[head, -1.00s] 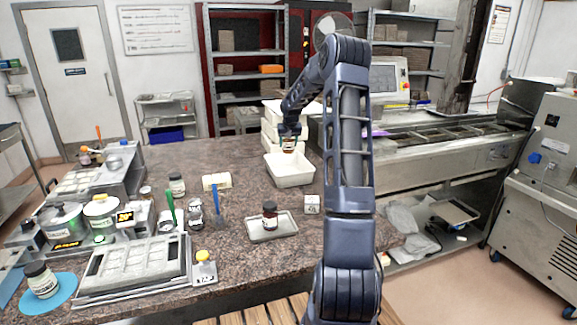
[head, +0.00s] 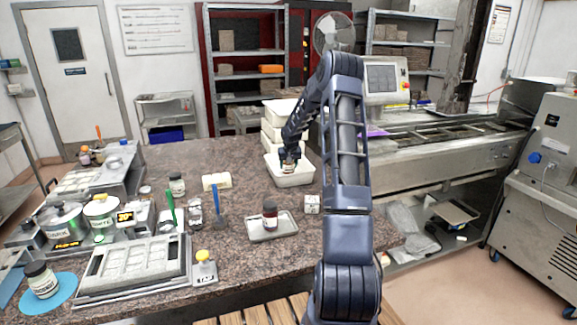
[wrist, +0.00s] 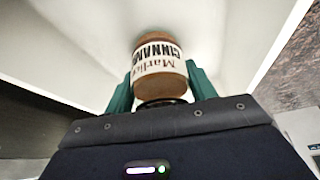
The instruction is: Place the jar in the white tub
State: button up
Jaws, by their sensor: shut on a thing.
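The jar (wrist: 158,66), brown with a white label reading "CINNAM...", is between the green fingers of my gripper (wrist: 160,85) in the wrist view. My gripper (head: 289,163) is shut on it. In the head view the white tub (head: 291,180) stands on the counter, and my gripper reaches down into its opening, with the jar (head: 288,169) low inside the rim. The tub's pale inside (wrist: 225,40) fills much of the wrist view behind the jar. I cannot tell whether the jar touches the tub's floor.
A stack of white tubs (head: 270,135) stands just behind. Counter between is clear.

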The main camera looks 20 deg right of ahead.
jog(key=o, duration=1.1)
jog(key=shift+f, duration=0.1)
jog(key=shift+o, duration=0.2)
